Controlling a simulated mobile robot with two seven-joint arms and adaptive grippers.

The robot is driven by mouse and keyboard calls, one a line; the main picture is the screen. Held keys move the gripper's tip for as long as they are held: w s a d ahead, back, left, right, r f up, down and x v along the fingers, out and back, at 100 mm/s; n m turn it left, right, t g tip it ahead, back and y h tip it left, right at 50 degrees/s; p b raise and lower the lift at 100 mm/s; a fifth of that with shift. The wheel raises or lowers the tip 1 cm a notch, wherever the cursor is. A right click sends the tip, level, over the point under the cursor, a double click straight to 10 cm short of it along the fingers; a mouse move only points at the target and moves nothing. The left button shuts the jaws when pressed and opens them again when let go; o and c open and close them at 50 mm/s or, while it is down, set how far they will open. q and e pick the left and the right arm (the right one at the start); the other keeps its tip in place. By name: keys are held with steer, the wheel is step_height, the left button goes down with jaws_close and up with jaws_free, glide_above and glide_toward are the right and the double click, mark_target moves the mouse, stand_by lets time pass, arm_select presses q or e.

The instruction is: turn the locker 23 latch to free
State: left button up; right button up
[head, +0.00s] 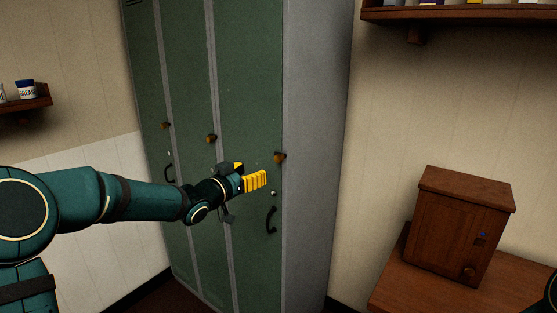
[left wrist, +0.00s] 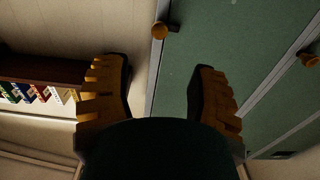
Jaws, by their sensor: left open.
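A tall green locker bank (head: 245,90) has three doors, each with a small brass-coloured knobbed latch. The right door's latch (head: 280,157) sits near that door's right edge; the middle latch (head: 211,139) and left latch (head: 165,125) are farther left. I cannot read any locker number. My left gripper (head: 250,175) is open and empty in front of the right door, left of and slightly below its latch in the head view. In the left wrist view, a latch knob (left wrist: 160,30) shows ahead between the open yellow fingers (left wrist: 160,68), apart from them.
A black door handle (head: 270,220) is below the right latch. A brown wooden cabinet (head: 455,230) stands on a wooden table (head: 395,290) at right. Wall shelves are at upper right (head: 460,17) and left (head: 25,104). The space right of the gripper is clear.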

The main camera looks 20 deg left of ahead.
mark_target(277, 160)
arm_select(q)
steer(key=x, duration=1.2)
steer(key=shift+w+d+f, duration=0.1)
steer(key=shift+w+d, duration=0.1)
steer(key=shift+w, duration=0.1)
jaws_close()
